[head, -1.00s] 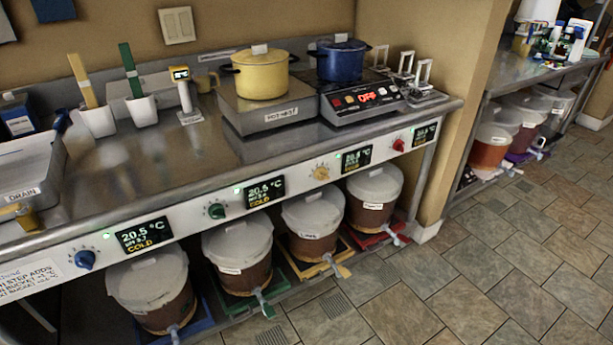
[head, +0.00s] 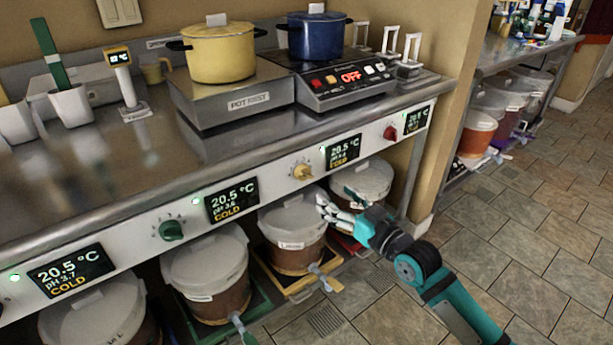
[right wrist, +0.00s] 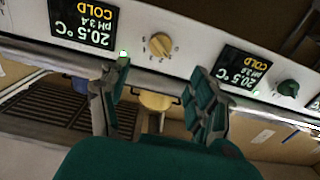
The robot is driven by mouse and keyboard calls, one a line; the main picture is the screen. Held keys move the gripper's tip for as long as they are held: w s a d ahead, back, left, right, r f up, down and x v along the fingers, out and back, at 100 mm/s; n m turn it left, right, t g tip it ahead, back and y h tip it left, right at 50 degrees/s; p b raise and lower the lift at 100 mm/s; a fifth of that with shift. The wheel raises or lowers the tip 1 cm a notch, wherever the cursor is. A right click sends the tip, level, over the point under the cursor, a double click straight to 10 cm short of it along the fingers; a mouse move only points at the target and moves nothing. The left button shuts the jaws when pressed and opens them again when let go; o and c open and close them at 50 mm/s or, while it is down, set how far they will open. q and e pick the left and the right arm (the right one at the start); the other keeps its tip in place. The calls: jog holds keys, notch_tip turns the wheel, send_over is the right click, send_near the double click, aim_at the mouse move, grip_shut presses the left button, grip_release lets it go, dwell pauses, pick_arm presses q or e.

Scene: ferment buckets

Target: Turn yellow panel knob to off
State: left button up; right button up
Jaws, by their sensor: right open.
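The yellow knob (head: 301,172) sits on the white front panel (head: 280,185) of the bench, left of a display (head: 342,151) reading 20.5 °C and COLD. Its dial also shows in the right wrist view (right wrist: 160,45), where the panel appears upside down. I cannot read its setting clearly. My right gripper (head: 334,203) is open and empty, below and a little right of the knob in the head view. In the right wrist view its fingers (right wrist: 160,74) are spread apart with the knob beyond the gap, not touching it. My left gripper is not in view.
A green knob (head: 171,230) and a red knob (head: 390,133) are on the same panel. Lidded buckets (head: 292,220) stand below it. A yellow pot (head: 221,55) and a blue pot (head: 317,36) stand on the bench. The tiled floor at right is clear.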

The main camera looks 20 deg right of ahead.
aim_at(307, 176)
jog(key=b+x, duration=0.1)
jog(key=x, duration=0.9)
jog(key=shift+w+f, duration=0.1)
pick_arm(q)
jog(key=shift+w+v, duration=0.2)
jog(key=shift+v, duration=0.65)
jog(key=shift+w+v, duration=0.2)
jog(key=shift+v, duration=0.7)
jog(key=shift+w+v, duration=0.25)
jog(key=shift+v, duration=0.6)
pick_arm(e)
jog(key=shift+w+a, duration=0.2)
jog(key=shift+w, duration=0.4)
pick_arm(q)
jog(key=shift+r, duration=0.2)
pick_arm(e)
jog(key=shift+c, duration=0.5)
jog(key=c, duration=1)
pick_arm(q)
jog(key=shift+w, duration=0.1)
pick_arm(e)
jog(key=shift+c, duration=0.2)
